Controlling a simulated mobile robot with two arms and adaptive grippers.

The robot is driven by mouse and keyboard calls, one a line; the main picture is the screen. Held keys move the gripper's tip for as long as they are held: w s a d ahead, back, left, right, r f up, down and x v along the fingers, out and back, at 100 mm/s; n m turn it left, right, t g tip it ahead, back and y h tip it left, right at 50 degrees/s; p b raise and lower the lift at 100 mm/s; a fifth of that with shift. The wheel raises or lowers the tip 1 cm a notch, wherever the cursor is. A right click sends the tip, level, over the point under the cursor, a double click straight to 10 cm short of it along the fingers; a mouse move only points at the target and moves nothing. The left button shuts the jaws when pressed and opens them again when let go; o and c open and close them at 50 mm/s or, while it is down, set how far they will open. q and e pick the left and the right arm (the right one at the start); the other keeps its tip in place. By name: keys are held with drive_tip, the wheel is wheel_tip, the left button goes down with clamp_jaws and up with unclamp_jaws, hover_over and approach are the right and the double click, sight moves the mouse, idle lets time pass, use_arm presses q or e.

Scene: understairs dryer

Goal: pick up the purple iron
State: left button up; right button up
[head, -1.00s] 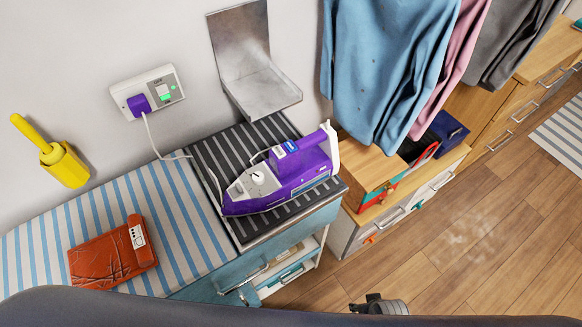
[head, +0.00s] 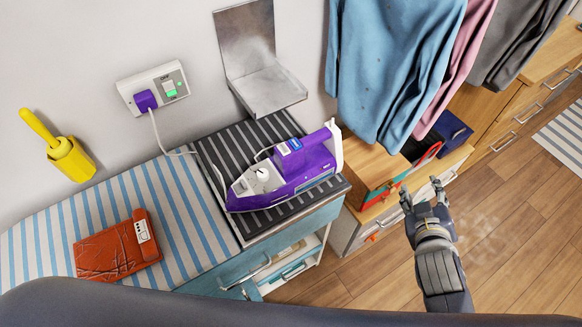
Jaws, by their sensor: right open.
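The purple iron (head: 300,165) lies on a dark striped mat (head: 246,219) at the right end of the counter. Its white heel faces right and its nose points left. A white cord runs from it to a purple plug (head: 145,100) in the wall socket. My right gripper (head: 423,190) is open and empty, to the right of the iron and apart from it, in front of the wooden box and drawers. My left gripper is not in view.
A metal bracket (head: 262,80) stands on the wall behind the iron. Hanging clothes (head: 385,70) are at the upper right. A red-brown case (head: 112,252) lies on the striped cover at left. A wooden box (head: 371,172) stands right of the iron.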

drive_tip(key=w+a+r+n+t+y, duration=0.1)
drive_tip(key=w+a+r+n+t, duration=0.1)
drive_tip(key=w+r+n+t, duration=0.25)
drive_tip(key=n+g+y+p, duration=0.2)
drive_tip(key=n+g+y, duration=0.3)
drive_tip(key=n+y, duration=1.15)
approach(316, 144)
drive_tip(key=w+a+n+h, duration=0.2)
drive_tip(key=w+a, duration=0.1)
drive_tip(key=shift+y, duration=0.25)
drive_tip(key=w+a, duration=0.1)
drive_tip(key=w+a+r+p, duration=0.1)
drive_tip(key=a, duration=0.1)
drive_tip(key=shift+w+a, duration=0.15)
drive_tip(key=shift+a, duration=0.2)
drive_tip(key=shift+w+a+f, duration=0.1)
drive_tip(key=shift+w+a, duration=0.2)
drive_tip(key=shift+a, duration=0.05)
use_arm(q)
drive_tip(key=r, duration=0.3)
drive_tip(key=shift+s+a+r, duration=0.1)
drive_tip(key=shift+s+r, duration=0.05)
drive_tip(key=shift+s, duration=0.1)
use_arm(e)
drive_tip(key=shift+s+d, duration=0.1)
